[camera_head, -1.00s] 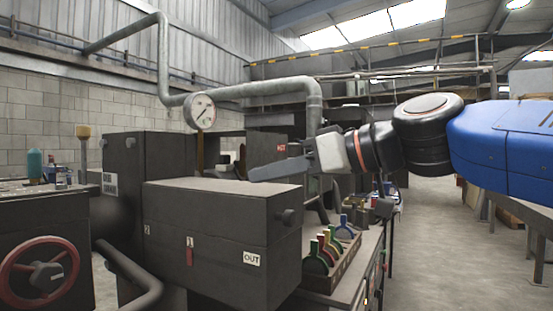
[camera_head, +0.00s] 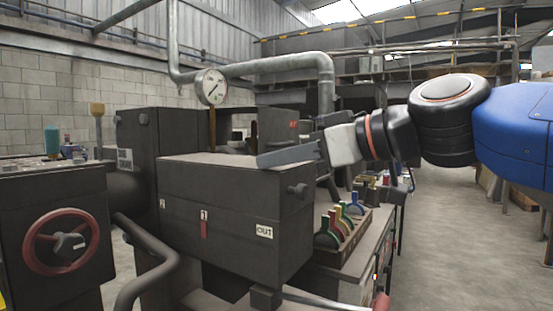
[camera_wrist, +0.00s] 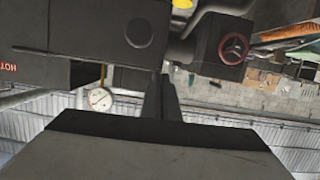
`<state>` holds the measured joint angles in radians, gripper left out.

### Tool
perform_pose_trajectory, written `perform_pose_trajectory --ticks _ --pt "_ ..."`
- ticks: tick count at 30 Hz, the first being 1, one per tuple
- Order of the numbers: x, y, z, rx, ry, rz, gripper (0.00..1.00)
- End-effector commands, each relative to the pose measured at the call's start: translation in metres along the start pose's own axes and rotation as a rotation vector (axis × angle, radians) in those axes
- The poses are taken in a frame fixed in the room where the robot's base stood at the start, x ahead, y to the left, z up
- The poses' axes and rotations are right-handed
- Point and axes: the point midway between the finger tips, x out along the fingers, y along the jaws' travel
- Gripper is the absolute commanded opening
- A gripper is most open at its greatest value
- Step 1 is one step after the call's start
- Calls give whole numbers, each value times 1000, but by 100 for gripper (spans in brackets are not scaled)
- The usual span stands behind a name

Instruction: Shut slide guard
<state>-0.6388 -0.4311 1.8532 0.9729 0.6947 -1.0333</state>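I cannot tell for sure which part is the slide guard. A likely one is the long dark box (camera_head: 232,215) at the centre of the head view, marked "2", "1" and "OUT", with a red pointer below the "1" and a round knob (camera_head: 297,190) on its right end. My gripper (camera_head: 262,160) points left, its dark fingers just above or behind the box's top right part. Whether they touch it cannot be told. The fingers look together and empty. They also show close together in the wrist view (camera_wrist: 160,100).
A red handwheel (camera_head: 62,243) is at left, with curved pipes beside the box. A gauge (camera_head: 211,87) stands behind. Coloured levers (camera_head: 340,222) sit on the bench at right. A box marked "HOT" (camera_wrist: 35,70) shows in the wrist view.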

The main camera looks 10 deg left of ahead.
Motion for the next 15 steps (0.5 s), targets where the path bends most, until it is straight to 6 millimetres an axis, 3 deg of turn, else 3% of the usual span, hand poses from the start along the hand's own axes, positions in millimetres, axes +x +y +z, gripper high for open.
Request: perform_pose_trajectory --ticks 2,9,15 --pt "1 1 -2 1 -5 -2 0" --pt "-6 7 -40 -2 3 6 0" --pt "-36 8 -39 1 4 10 0"
